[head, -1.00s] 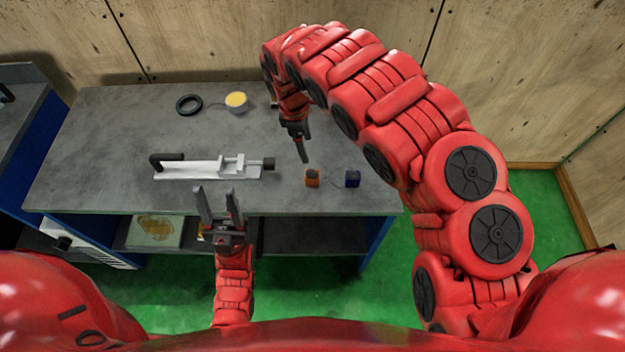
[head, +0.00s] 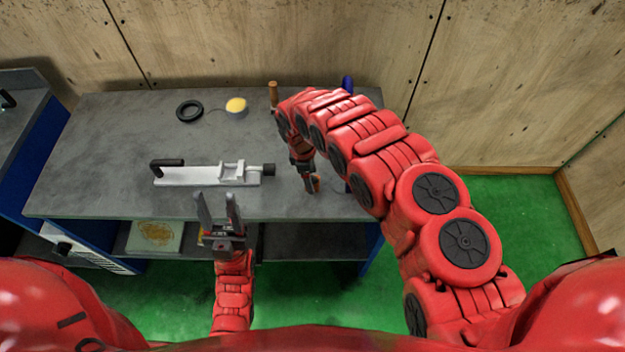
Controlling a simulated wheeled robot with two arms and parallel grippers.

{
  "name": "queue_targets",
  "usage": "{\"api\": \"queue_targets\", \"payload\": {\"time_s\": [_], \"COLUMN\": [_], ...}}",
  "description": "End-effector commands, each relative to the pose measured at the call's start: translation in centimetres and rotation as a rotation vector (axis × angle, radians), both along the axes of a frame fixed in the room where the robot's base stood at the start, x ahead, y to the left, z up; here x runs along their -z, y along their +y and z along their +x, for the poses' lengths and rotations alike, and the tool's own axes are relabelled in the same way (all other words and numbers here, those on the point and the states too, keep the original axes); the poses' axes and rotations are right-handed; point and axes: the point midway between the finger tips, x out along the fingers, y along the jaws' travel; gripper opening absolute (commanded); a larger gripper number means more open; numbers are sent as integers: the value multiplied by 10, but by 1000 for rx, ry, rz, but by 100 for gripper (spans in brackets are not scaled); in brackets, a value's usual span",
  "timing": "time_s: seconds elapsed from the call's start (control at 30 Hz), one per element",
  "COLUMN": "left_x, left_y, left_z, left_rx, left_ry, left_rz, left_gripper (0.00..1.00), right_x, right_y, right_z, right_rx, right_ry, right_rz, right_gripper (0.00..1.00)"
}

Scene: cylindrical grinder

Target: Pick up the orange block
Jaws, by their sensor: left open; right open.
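The orange block (head: 316,181) is on the grey workbench near its front right, partly hidden by my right gripper (head: 310,185). That gripper points down at the block, its fingertips right at it in the picture. It is open; whether a finger touches the block or the block lies between the fingers I cannot tell. My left gripper (head: 215,196) is open and empty over the bench's front edge, below the white vise in the picture.
The grey workbench (head: 100,140) carries a white vise (head: 205,175), a black ring (head: 189,109) and a yellow-topped round item (head: 236,106). An orange-handled item (head: 273,94) and a blue-handled item (head: 347,84) are at the back. My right arm hides most of a blue block.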

Motion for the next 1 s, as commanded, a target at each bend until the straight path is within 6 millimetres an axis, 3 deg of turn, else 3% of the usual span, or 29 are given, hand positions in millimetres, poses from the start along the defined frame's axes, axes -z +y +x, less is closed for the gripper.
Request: {"api": "queue_targets", "payload": {"time_s": [0.33,0.8,1.0], "left_x": [-2,-2,-2], "left_y": [0,0,0], "left_z": [0,0,0], "left_rx": [0,0,0], "left_ry": [0,0,0], "left_rz": [0,0,0], "left_gripper": [50,50,50], "right_x": [5,5,5], "right_y": [-1,-2,-1], "right_z": [0,0,0], "right_rx": [2,2,1], "right_ry": [-1,0,-1], "right_rz": [0,-1,-1], "right_gripper": [80,0,0]}}
